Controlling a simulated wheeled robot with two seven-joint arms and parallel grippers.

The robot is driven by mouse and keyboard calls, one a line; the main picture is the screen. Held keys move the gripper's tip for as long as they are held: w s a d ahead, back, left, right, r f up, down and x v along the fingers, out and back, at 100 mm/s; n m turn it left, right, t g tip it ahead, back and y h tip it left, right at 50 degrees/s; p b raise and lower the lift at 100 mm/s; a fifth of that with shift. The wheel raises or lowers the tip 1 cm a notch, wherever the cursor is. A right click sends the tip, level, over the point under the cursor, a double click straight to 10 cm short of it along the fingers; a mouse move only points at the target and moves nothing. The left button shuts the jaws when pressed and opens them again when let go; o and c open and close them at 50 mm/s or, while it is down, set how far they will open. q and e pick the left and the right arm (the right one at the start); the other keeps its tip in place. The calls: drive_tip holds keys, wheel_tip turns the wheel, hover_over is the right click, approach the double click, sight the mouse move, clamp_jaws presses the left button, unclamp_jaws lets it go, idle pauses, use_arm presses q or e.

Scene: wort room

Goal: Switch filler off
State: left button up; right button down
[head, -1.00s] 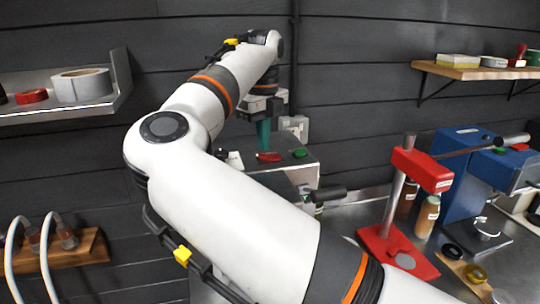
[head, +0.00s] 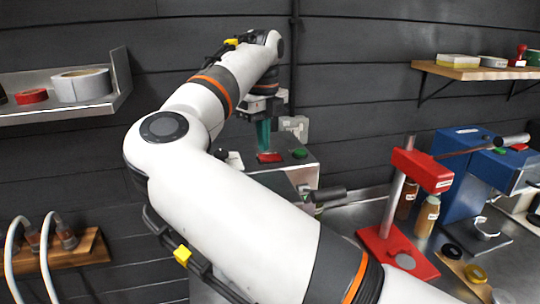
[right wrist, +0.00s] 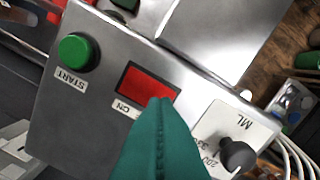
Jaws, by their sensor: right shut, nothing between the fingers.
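The filler (head: 312,176) is a grey metal box at the back middle, below my right arm. On its top are a red rocker switch (head: 270,158) and a green button (head: 299,153). My right gripper (head: 263,149) has teal fingers, shut and empty, pointing down at the switch. In the right wrist view the gripper fingertips (right wrist: 160,102) overlap the near right edge of the red switch (right wrist: 145,86); I cannot tell if they touch it. The green button (right wrist: 78,52) is labelled START. My left gripper is out of view.
A black knob (right wrist: 237,154) sits by an ML dial on the filler. A red press stand (head: 422,170) and a blue machine (head: 470,175) stand on the right of the steel counter. A shelf with tape rolls (head: 82,85) is at left.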

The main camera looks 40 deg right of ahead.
sight(264, 156)
drive_tip(key=shift+f+b, duration=0.8)
drive_tip(key=shift+f, duration=0.1)
idle(0.7)
drive_tip(key=shift+r+p, duration=2.3)
drive_tip(key=shift+r, duration=1.2)
